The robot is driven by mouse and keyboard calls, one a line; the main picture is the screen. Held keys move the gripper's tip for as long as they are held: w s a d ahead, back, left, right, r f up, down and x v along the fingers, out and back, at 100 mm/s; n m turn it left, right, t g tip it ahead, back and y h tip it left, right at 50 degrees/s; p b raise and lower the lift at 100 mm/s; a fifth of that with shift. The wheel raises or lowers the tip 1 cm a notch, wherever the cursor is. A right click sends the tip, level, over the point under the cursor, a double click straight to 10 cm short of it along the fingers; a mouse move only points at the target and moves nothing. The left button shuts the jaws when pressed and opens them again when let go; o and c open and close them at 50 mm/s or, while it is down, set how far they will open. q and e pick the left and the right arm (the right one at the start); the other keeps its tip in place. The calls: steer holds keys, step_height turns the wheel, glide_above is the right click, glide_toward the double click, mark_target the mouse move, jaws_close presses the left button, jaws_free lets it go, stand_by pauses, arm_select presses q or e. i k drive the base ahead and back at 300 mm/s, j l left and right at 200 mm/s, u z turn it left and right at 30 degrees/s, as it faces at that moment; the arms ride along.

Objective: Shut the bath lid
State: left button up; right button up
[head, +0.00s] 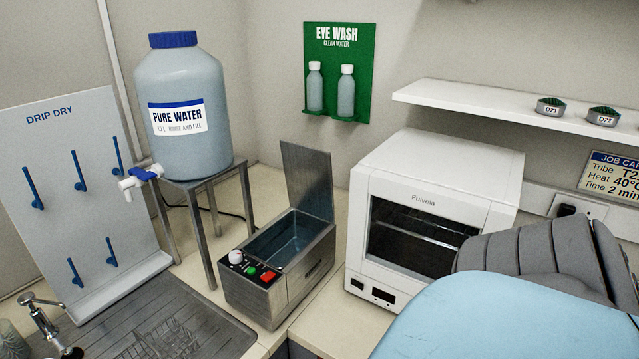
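The water bath (276,292) is a metal box on the bench, with a white knob, a green button and a red switch on its front panel. Its lid (307,180) is a grey metal plate standing upright at the bath's back edge, so the bath is open and its inside shows. Neither of my grippers is in view. A grey, ribbed part with a pale blue shape in front of it fills the lower right corner.
A white oven marked Fulveia (425,200) stands close to the right of the bath. A large water bottle (185,100) on a metal stand (205,235) is at the left. A drip-dry rack (75,190) and sink drainer (165,322) lie further left. A shelf (480,104) overhangs the right.

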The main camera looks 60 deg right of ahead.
mark_target(309, 170)
steer(key=j+z, duration=0.1)
steer(key=z, duration=2.95)
